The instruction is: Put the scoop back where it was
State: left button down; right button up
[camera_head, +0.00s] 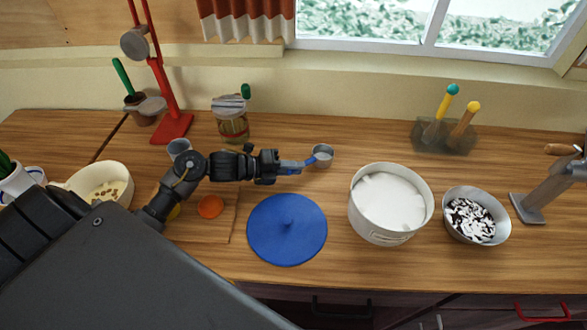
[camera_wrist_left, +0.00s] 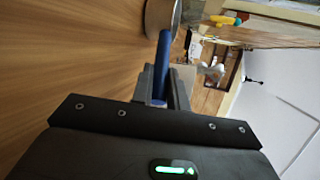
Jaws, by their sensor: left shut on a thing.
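The scoop is a small metal cup (camera_head: 322,150) with a blue handle (camera_head: 310,160). It is over the middle of the wooden counter, behind the blue lid and left of the white pot. My left gripper (camera_head: 292,167) is shut on the handle, with the cup pointing away from it. In the left wrist view, the blue handle (camera_wrist_left: 162,62) runs between the fingers to the metal cup (camera_wrist_left: 160,18) at the top edge. I cannot tell whether the cup touches the counter. My right gripper is not in view.
The blue lid (camera_head: 287,229) lies in front of the scoop. A white pot (camera_head: 390,236) of white powder and a metal bowl (camera_head: 474,237) of black and white pieces stand right. A jar (camera_head: 232,122) and red stand (camera_head: 170,105) are behind.

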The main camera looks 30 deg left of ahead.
pick_arm(q)
jog(key=shift+f, duration=0.25)
jog(key=c, duration=1.4)
grip_release()
jog(key=shift+r, duration=0.1)
jog(key=shift+r, duration=0.15)
jog(key=b+v, duration=0.2)
jog(key=v, duration=0.9)
jog(key=shift+b, duration=0.4)
jog(key=shift+s+a+r, duration=0.15)
jog(key=shift+s+a, duration=0.15)
jog(key=shift+r, duration=0.1)
